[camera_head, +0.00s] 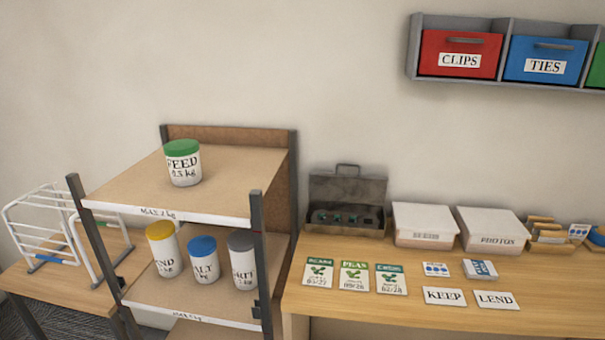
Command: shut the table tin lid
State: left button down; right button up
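A dark metal tin (345,220) stands on the wooden table, against the wall and beside the shelf rack. Its lid (347,189) is open, tilted up at the back with a handle on its top edge. Several small dark items with greenish marks sit inside the tin, too small to make out. Neither of my grippers shows in the head view.
Left of the tin is a shelf rack (292,190) with a FEED tub (183,163) on top. Right of it are two pale lidded boxes (425,224) (492,229). Seed packets (354,275) and KEEP and LEND cards (444,296) lie in front on the table (400,315).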

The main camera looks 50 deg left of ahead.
aim_at(359, 188)
jog(key=u, duration=1.2)
jog(key=i+l, duration=0.15)
jog(key=l, duration=0.15)
jog(key=i+l, duration=0.15)
jog(key=l, duration=0.1)
